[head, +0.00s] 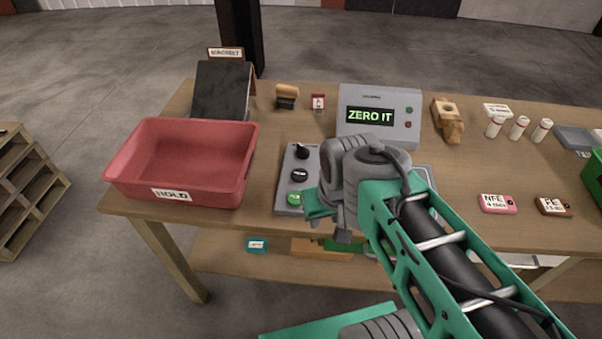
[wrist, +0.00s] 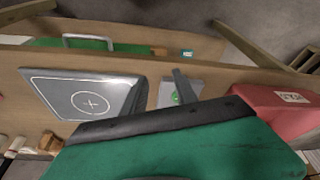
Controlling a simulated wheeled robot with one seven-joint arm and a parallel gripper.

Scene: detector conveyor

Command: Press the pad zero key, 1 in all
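A grey key box (head: 283,207) stands on the table, left of my arm in the head view. It bears a black knob (head: 301,151), a dark key (head: 299,175) and a green key (head: 294,199); their small labels are too blurred to read. In the wrist view the green key (wrist: 176,97) shows on the box (wrist: 198,94). My gripper (head: 343,236) is just right of the box and partly hidden by my wrist; its dark fingertip (wrist: 180,73) shows near the green key. I cannot tell whether it touches, or whether the fingers are apart. A display unit (head: 348,129) reads "ZERO IT".
A red bin (head: 230,194) labelled HOLD stands left of the box. A grey plate with a circled cross (wrist: 60,90) lies beside the box. A black ramp (head: 221,90) labelled MAGNET is behind. Pink (head: 497,204) and brown (head: 553,206) tagged items lie at right.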

